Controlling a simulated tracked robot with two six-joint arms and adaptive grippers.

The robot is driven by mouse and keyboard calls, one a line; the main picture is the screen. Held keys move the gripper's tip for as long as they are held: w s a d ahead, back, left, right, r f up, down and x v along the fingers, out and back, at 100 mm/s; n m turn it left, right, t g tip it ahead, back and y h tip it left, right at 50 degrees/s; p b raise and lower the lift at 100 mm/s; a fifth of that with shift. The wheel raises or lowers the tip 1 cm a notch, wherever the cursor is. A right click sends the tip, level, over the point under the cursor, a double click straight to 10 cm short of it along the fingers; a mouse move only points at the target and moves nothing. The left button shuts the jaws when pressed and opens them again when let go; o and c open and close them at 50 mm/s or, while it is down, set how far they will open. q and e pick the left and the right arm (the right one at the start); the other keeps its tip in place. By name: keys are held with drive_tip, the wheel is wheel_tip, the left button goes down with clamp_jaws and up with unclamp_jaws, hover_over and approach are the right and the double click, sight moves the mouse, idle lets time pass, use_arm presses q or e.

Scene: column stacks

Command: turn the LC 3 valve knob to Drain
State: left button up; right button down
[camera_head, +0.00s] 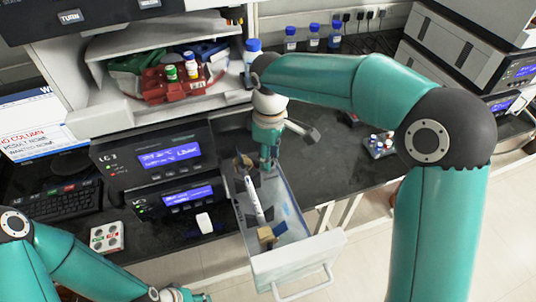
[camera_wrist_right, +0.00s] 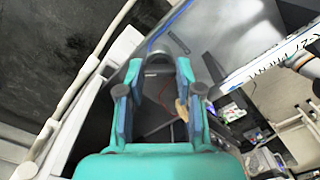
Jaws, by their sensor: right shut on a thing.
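The LC 3 unit (camera_head: 157,158) stands at the left of the bench with a lit blue display. An open drawer (camera_head: 288,258) sticks out to its right and holds a white column (camera_head: 252,198) between tan end pieces. My right gripper (camera_head: 268,160) points down at the drawer's far end. In the wrist view its fingers (camera_wrist_right: 159,80) are shut on a grey rounded piece (camera_wrist_right: 158,58) that looks like the valve knob. Its pointer and any Drain mark cannot be read. In the head view my gripper hides it. Only part of my left gripper (camera_head: 190,296) shows at the bottom edge; its fingertips are hidden.
A second unit (camera_head: 178,200) with a display sits below LC 3. A red rack (camera_head: 172,86) with vials is on the shelf above. A keyboard (camera_head: 60,203) and a small white box (camera_head: 106,237) lie at the left. The drawer walls are close around my right gripper.

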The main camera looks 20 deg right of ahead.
drive_tip(key=c, duration=0.8)
unclamp_jaws()
drive_tip(key=shift+o, duration=0.2)
drive_tip(key=shift+r, duration=0.1)
wheel_tip(320, 180, up, 12)
